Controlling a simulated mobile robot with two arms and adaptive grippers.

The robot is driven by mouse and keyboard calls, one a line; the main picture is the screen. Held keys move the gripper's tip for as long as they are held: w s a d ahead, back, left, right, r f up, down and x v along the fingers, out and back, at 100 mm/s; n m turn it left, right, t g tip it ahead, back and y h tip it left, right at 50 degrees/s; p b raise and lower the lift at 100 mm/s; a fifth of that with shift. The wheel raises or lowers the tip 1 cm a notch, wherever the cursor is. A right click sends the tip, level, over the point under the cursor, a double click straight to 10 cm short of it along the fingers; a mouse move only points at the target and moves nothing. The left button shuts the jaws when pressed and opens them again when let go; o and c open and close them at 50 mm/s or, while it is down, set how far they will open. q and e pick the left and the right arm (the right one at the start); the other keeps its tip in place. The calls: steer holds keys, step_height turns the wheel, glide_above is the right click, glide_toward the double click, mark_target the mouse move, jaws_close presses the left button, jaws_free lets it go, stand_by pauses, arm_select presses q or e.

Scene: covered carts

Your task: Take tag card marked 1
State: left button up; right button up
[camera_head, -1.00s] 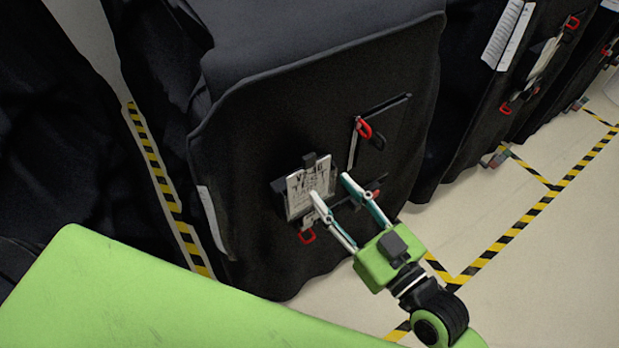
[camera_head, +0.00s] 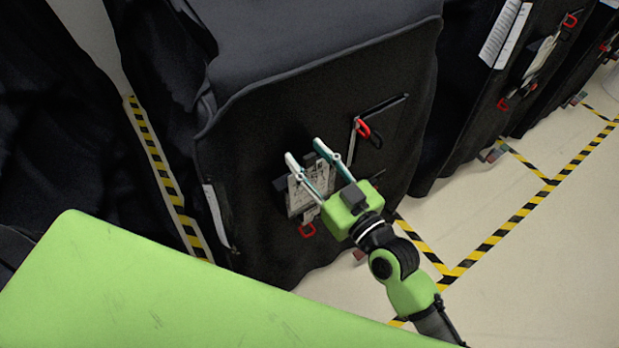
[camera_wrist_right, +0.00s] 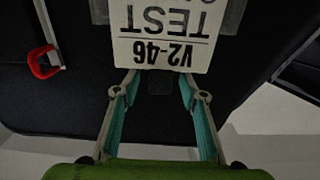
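A white tag card (camera_head: 297,198) is on the front of a black covered cart (camera_head: 245,150), in a dark holder. In the right wrist view the card (camera_wrist_right: 165,42) appears upside down with "V2-46" and "TEST" printed on it. I cannot read a mark 1. My right gripper (camera_head: 304,152) is in front of the card in the head view and partly hides it. Its two fingers are spread apart, with nothing between them, and the card lies beyond the fingertips in the wrist view. My left gripper is not in view.
A red clip (camera_head: 307,230) hangs below the card, and another red clip (camera_head: 363,128) sits at a pocket up and right. More covered carts (camera_head: 480,90) stand to the right. Yellow-black tape (camera_head: 505,232) marks the pale floor. A green surface (camera_head: 130,290) fills the lower left.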

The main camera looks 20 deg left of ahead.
steer(key=c, duration=1.1)
steer(key=shift+o, duration=0.2)
steer(key=shift+r, duration=0.1)
